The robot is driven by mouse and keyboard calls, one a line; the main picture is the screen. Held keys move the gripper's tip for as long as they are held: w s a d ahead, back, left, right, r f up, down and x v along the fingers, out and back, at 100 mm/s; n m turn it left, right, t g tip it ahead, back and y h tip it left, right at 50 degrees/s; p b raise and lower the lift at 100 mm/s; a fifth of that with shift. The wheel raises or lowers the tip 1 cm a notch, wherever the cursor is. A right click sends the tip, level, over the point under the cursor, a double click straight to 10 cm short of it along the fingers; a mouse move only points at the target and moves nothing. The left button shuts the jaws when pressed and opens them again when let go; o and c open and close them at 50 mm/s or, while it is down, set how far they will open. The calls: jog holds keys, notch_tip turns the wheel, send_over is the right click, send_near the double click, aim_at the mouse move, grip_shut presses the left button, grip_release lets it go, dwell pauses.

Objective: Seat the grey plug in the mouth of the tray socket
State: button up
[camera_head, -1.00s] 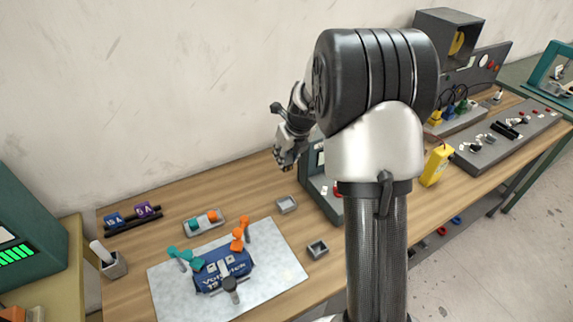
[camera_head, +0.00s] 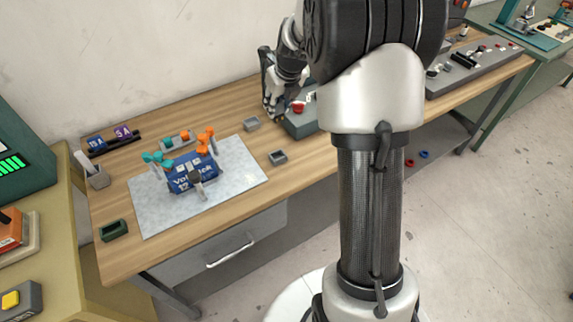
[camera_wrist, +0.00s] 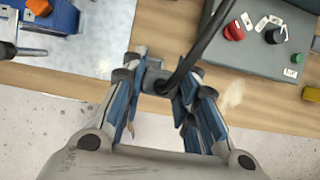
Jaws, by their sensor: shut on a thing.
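My gripper (camera_head: 272,106) is over the bench, just left of the grey-green station, in the head view. In the wrist view its blue-lined fingers (camera_wrist: 158,88) are closed in around a small grey piece (camera_wrist: 154,76). A black cord or rod runs down to this piece from the upper right. I cannot tell whether the piece is the grey plug in the grip or a small tray on the bench behind it. Two small grey open trays, one farther back (camera_head: 251,123) and one nearer (camera_head: 278,157), stand on the bench. No tray is clearly marked as the socket.
A pale mat (camera_head: 235,172) bears a blue device (camera_head: 190,175) with teal and orange clamps. The grey-green station (camera_head: 303,122) with a red knob stands close to the gripper.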

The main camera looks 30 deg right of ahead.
jog(key=b, duration=0.4)
send_over(275, 152)
jog(key=s, duration=0.1)
notch_tip(275, 152, down, 13)
jog(key=shift+s+d+f+b, duration=0.15)
jog(key=shift+f+b, duration=0.6)
jog(key=shift+f, duration=0.7)
jog(key=shift+s+a+f+b, duration=0.15)
jog(key=shift+f+b, duration=0.55)
jog(key=shift+f, duration=0.7)
jog(key=shift+d, duration=0.1)
jog(key=shift+f, duration=0.15)
jog(key=o, duration=1.1)
jog(key=shift+c, duration=0.2)
